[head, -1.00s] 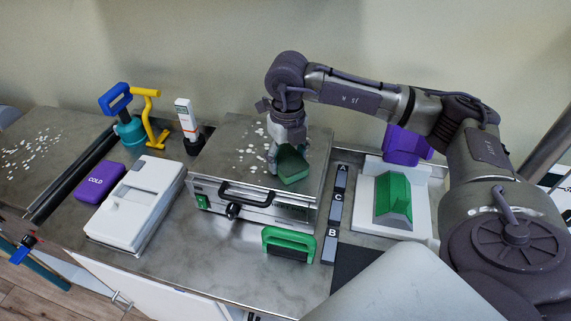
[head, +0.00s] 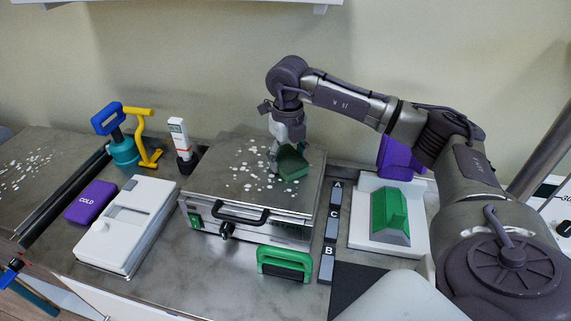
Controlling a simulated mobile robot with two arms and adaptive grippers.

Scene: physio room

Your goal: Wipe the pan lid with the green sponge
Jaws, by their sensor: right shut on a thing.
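The pan lid (head: 215,176) is the flat grey metal top of a box-shaped pan with a black front handle (head: 241,217). My right gripper (head: 279,158) points down over the right rear part of the lid. It is shut on the dark green sponge (head: 293,164), which is low at the lid surface; I cannot tell whether they touch. The gripper's fingertips are partly hidden by the sponge. My left gripper is not in view.
A white case (head: 127,226) and purple cold pack (head: 91,201) lie left of the pan. A blue-handled pump (head: 124,151) and a white-and-orange bottle (head: 180,138) stand behind. A green-handled block (head: 285,262) is in front. A green wedge on a white base (head: 419,239) sits right.

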